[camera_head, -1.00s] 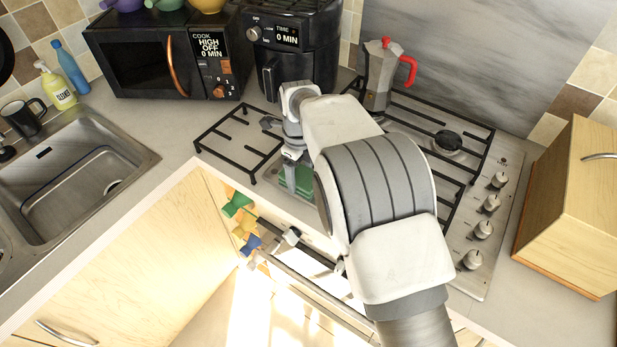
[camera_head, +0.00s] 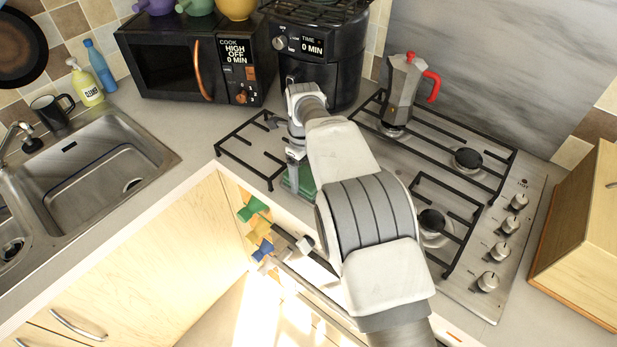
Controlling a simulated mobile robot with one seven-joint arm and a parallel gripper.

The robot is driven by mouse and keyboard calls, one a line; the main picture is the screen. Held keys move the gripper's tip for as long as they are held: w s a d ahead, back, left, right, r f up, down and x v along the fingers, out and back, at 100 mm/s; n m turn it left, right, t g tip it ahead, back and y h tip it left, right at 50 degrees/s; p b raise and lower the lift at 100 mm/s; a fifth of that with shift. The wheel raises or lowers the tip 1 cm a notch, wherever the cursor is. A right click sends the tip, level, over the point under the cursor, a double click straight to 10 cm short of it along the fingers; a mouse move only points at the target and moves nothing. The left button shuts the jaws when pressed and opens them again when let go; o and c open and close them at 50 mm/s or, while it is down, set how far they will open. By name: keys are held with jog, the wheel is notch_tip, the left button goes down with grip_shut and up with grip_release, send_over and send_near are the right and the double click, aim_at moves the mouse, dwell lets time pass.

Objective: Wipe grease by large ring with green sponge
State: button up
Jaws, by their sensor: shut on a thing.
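The green sponge (camera_head: 304,181) is at the front left part of the gas hob (camera_head: 512,246), low under my gripper (camera_head: 294,163). My gripper points down and is shut on the sponge; my wrist and arm hide part of both. I cannot tell whether the sponge touches the hob surface. The large ring cannot be told for sure; one burner (camera_head: 466,160) shows at the right back and another (camera_head: 431,221) at the right front. No grease stands out in this view.
A moka pot (camera_head: 402,92) stands on the back of the hob. Black pan grates (camera_head: 247,148) rise around the sponge. An air fryer (camera_head: 322,62) and a microwave (camera_head: 190,62) stand behind. A wooden box (camera_head: 585,245) is at the right, the sink (camera_head: 95,175) at the left.

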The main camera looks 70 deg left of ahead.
jog(key=shift+w+d, duration=0.1)
jog(key=shift+w+d+f+b, duration=0.1)
jog(key=shift+w+d+b, duration=0.15)
jog(key=shift+w+d, duration=0.35)
jog(key=shift+w+d+f+b, duration=0.1)
jog(key=shift+w+d+b, duration=0.2)
jog(key=shift+d, duration=0.5)
jog(key=shift+w+d, duration=0.2)
jog(key=shift+d, duration=0.1)
jog(key=shift+w+d+r, duration=0.1)
jog(key=shift+w+d, duration=0.3)
jog(key=shift+d, duration=0.2)
jog(key=shift+w+d+r, duration=0.1)
jog(key=shift+w+d, duration=0.25)
jog(key=shift+d, duration=0.2)
jog(key=shift+b, duration=0.3)
jog(key=shift+w+d+f+b, duration=0.2)
jog(key=shift+w+d, duration=0.3)
jog(key=shift+d, duration=0.2)
jog(key=shift+w+d+f+b, duration=0.15)
jog(key=shift+w+d, duration=0.3)
jog(key=shift+d, duration=0.25)
jog(key=shift+r, duration=0.1)
jog(key=shift+r, duration=0.1)
